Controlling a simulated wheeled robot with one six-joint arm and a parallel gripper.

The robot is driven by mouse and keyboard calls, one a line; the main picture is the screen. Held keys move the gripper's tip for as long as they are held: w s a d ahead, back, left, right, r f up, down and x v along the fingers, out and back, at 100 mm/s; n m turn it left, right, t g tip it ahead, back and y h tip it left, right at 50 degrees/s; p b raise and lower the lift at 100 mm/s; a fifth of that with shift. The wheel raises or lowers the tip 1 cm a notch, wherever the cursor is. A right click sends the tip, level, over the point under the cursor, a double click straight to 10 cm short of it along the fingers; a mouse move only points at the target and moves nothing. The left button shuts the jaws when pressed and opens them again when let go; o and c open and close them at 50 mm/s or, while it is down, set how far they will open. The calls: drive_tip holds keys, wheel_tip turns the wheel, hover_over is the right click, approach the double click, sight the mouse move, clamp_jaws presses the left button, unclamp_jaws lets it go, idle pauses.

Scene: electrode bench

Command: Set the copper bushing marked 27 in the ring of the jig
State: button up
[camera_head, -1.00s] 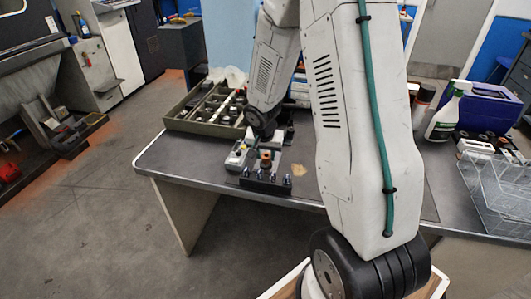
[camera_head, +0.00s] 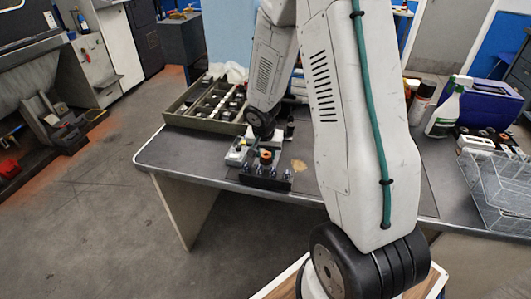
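A small copper-coloured bushing (camera_head: 266,156) stands at the jig, near the left end of the bench. Its mark is too small to read. The jig (camera_head: 266,180) is a dark block with several small shiny round parts along its front. Whether the bushing sits in a ring of the jig or is held above it, I cannot tell. My gripper (camera_head: 267,144) is at the end of my arm, pointing down just above and behind the bushing. Its fingers are too small and partly hidden, so their opening does not show.
A compartmented tray (camera_head: 178,121) with several parts stands behind left of the jig. A small grey device (camera_head: 236,153) is just left of the jig. A spray bottle (camera_head: 444,112), a blue case (camera_head: 488,107) and a wire basket (camera_head: 492,192) stand at the right. The bench's front left is clear.

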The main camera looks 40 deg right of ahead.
drive_tip(key=o, duration=0.3)
drive_tip(key=shift+v, duration=3.95)
wheel_tip(320, 180, up, 5)
